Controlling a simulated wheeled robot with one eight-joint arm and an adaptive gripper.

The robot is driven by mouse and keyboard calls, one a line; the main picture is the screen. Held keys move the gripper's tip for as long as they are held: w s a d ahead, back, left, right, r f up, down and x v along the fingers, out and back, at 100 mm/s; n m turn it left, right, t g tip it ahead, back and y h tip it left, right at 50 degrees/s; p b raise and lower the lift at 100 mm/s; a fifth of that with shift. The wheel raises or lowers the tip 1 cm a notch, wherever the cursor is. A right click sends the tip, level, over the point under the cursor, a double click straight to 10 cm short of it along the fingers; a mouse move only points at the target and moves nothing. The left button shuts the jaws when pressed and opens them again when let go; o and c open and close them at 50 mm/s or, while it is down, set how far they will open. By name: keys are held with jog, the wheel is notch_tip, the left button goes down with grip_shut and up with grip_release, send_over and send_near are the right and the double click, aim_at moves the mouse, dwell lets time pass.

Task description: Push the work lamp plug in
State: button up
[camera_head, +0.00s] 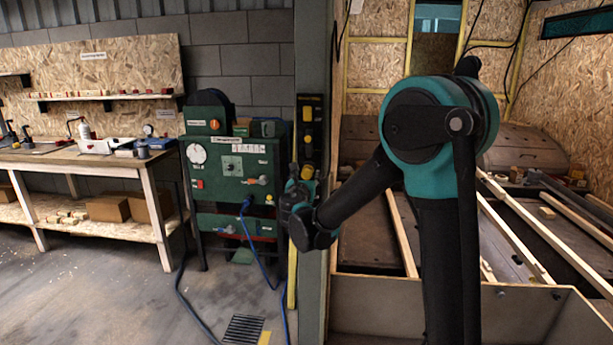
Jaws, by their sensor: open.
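A narrow black panel (311,130) with yellow fittings is mounted on the grey post. A yellow fitting (308,172) at its lower end is close to my gripper (302,181). My gripper is open, at the end of my teal and black arm, in front of the post. The fingers are small and partly hidden by my wrist, so I cannot tell whether they touch anything. I cannot make out which fitting is the work lamp plug. A blue plug with a cable (245,207) is at the front of the green machine, left of my gripper.
The green machine (232,165) stands close left of the post (312,60). A wooden workbench (85,158) with tools is further left. A low-walled bay (420,305) with timber battens lies right. Blue and dark cables hang to the floor, which is open at front left.

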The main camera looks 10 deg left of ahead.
jog(key=shift+w, duration=0.4)
jog(key=shift+c, duration=0.2)
grip_shut()
